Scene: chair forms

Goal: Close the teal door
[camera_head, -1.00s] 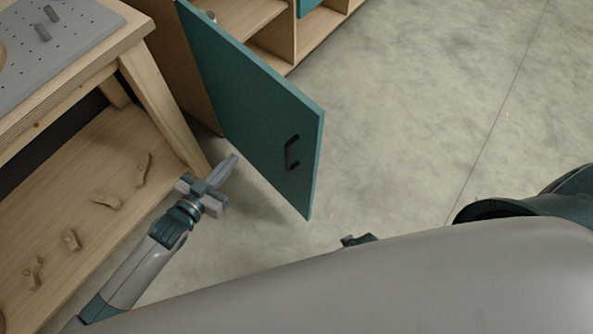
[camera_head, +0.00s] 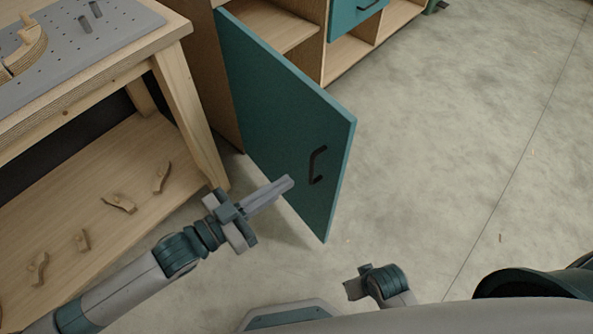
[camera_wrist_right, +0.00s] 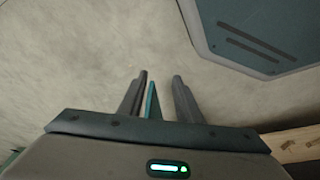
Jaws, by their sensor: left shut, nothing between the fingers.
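The teal door (camera_head: 285,120) stands wide open from the wooden cabinet (camera_head: 215,85) in the head view. Its dark handle (camera_head: 317,165) is on the face turned toward me, near the free edge. My left gripper (camera_head: 289,183) is shut and empty, its fingertips overlapping the lower part of the door, just left of and below the handle. I cannot tell whether they touch it. My right gripper (camera_wrist_right: 162,78) has its fingers apart in the right wrist view, with a thin teal strip seen between them that I cannot identify. In the head view it is low, right of the door.
A wooden workbench (camera_head: 180,100) stands at the left, with several small wooden pieces on its lower shelf (camera_head: 110,235). A teal drawer (camera_head: 352,15) is at the top of the cabinet.

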